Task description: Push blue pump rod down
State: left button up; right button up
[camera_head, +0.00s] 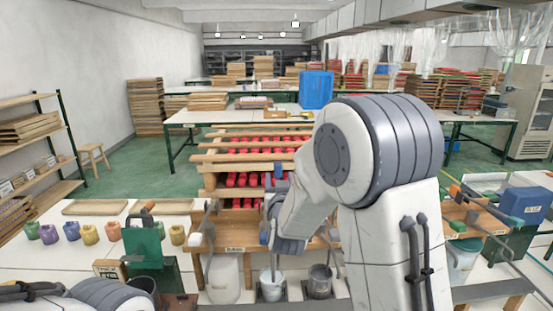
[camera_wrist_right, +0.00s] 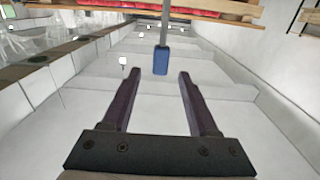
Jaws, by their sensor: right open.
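The blue pump rod shows in the right wrist view as a blue grip (camera_wrist_right: 161,61) on a thin grey rod. In that picture the grip is just beyond the fingertips, near the line between them. My right gripper (camera_wrist_right: 156,76) is open and empty, with its two dark fingers on either side of a clear gap. In the head view my right arm hides much of the work spot; a blue part (camera_head: 264,233) shows beside its wrist, above a white bucket (camera_head: 271,287). I cannot tell whether the gripper touches the rod. My left gripper is not visible.
A wooden rack with red trays (camera_head: 245,180) stands behind the right wrist. A dark bucket (camera_head: 320,282) is next to the white one. Several coloured jars (camera_head: 90,234) and a green holder (camera_head: 143,245) are at left. A blue box (camera_head: 525,203) sits at right.

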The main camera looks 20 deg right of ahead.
aim_at(277, 164)
jog(key=p+x, duration=0.4)
jog(key=x, duration=0.4)
jog(key=shift+w, duration=0.3)
jog(key=shift+w+d+f+p, duration=0.1)
jog(key=shift+w+d+p, duration=0.2)
jog(key=shift+w, duration=0.3)
jog(key=shift+a, duration=0.1)
grip_shut()
dwell(0.4)
